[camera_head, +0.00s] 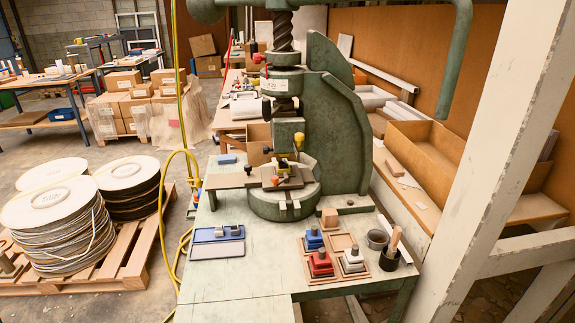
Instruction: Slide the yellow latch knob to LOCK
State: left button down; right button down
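The green fly press (345,135) stands on a pale green bench. A yellow knob (299,139) sticks out at the lower front of its ram, just above the tooling. It is small in view, and I cannot read any LOCK marking or tell its slide position. Neither of my grippers is in view, and nothing is seen touching the yellow knob.
Black and red knobs stick out around the press bed (285,203). Blue, red and white tools sit in a wooden tray (344,278) at front right. A blue-grey case (217,243) lies at left. The bench's front left (235,280) is clear. A pale post (490,150) stands at right.

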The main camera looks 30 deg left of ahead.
aim_at(299, 137)
jog(key=u, duration=0.6)
jog(key=k, duration=1.35)
jog(key=u, duration=0.35)
jog(key=i, duration=0.4)
jog(key=z, duration=0.85)
jog(key=i, duration=1.4)
jog(key=u, duration=0.65)
